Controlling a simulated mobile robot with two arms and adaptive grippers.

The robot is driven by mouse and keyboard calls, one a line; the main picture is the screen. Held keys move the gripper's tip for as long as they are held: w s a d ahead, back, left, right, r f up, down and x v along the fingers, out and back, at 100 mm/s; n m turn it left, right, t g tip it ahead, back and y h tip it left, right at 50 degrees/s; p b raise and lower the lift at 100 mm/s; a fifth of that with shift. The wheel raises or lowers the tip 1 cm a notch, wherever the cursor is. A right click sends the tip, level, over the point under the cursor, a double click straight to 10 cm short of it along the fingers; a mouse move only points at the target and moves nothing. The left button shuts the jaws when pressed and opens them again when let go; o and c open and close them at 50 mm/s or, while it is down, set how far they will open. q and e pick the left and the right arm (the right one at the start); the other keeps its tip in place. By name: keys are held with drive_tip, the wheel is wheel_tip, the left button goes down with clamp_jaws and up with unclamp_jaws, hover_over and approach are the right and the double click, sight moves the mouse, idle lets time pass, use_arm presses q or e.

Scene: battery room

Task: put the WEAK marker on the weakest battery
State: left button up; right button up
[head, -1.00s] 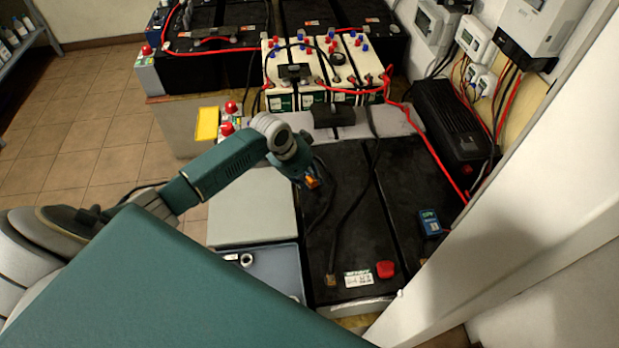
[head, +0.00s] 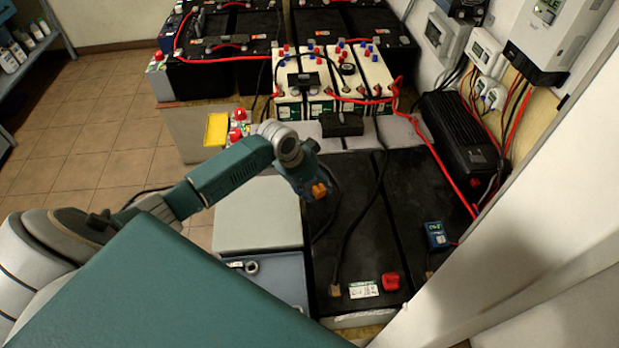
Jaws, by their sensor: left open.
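My left gripper (head: 318,190) hangs over the near large black battery (head: 340,240), seen from above and behind. It is open, and I see nothing held in it; its fingertips are small and partly hidden by the wrist. A row of white batteries (head: 318,107) with red and blue caps stands beyond it. More black batteries (head: 220,75) stand at the back. A yellow plate (head: 216,130) lies left of the white row, but I cannot read any lettering on it. I cannot make out which thing is the WEAK marker. My right gripper is not in view.
A grey-white box top (head: 258,215) and a blue-grey tray (head: 275,280) lie left of the near battery. A blue meter (head: 437,235) sits on the right battery. A black charger (head: 460,135) and a white wall edge bound the right. Tiled floor (head: 90,140) is clear at left.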

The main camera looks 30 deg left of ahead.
use_arm(q)
drive_tip(key=v, duration=1.1)
